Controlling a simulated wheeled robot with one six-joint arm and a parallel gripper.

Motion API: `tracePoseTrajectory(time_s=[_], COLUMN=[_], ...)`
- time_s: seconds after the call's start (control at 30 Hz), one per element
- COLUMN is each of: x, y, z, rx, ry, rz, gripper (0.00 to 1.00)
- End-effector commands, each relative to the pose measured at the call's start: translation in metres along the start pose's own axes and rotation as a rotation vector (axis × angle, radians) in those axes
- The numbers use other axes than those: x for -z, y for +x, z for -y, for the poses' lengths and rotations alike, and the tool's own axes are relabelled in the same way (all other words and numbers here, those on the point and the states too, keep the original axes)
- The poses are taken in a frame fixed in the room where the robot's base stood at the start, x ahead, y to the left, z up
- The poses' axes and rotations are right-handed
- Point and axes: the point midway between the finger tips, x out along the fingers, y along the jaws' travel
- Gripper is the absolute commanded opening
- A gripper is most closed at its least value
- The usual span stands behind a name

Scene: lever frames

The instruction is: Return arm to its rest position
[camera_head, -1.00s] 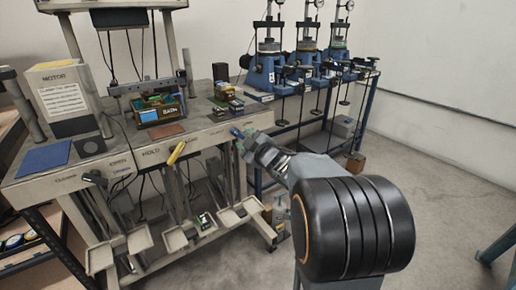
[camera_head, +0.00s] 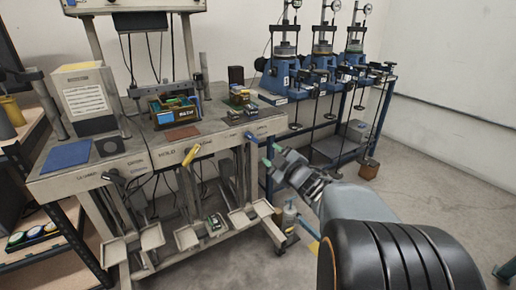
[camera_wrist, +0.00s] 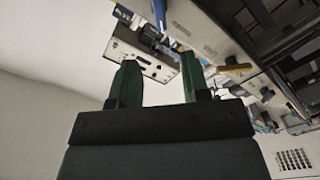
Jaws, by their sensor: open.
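My gripper (camera_head: 272,155) is at the centre of the head view, just off the right front corner of the machine bench. Its green-tipped fingers are apart with nothing between them. In the wrist view both green fingers (camera_wrist: 160,78) stand up, empty. A lever with a blue handle (camera_head: 252,138) shows close beside the fingertips in the head view; a gap shows between them. A lever with a yellow handle (camera_head: 190,155) tilts out of the bench front, farther left. My arm reaches in from the lower right, its near part hiding some floor.
The bench (camera_head: 150,155) carries a grey box, a blue mat and small boxes; several trays hang low in front. Blue presses (camera_head: 280,75) stand on a rack behind right. A spray bottle (camera_head: 289,215) stands below the gripper. The floor (camera_head: 440,170) at right is mostly clear.

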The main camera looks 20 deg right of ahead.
Motion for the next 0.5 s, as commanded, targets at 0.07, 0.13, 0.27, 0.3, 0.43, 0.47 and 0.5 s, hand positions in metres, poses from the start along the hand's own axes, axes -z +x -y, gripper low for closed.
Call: tracePoseTrajectory(time_s=[0.07,0.13,0.27,0.3,0.43,0.47,0.5], x=[0.000,0.000,0.011,0.017,0.042,0.048,0.057], y=[0.000,0.000,0.002,0.002,-0.001,-0.003,-0.008], z=[0.000,-0.001,-0.010,-0.016,-0.037,-0.041,-0.045], rx=[0.000,0.000,-0.012,-0.019,-0.045,-0.048,-0.047], ry=[0.000,0.000,0.018,0.032,0.124,0.156,0.203], rz=[0.000,0.001,0.044,0.077,0.252,0.303,0.375], gripper=[0.43,0.43,0.43,0.43,0.43,0.43,0.43])
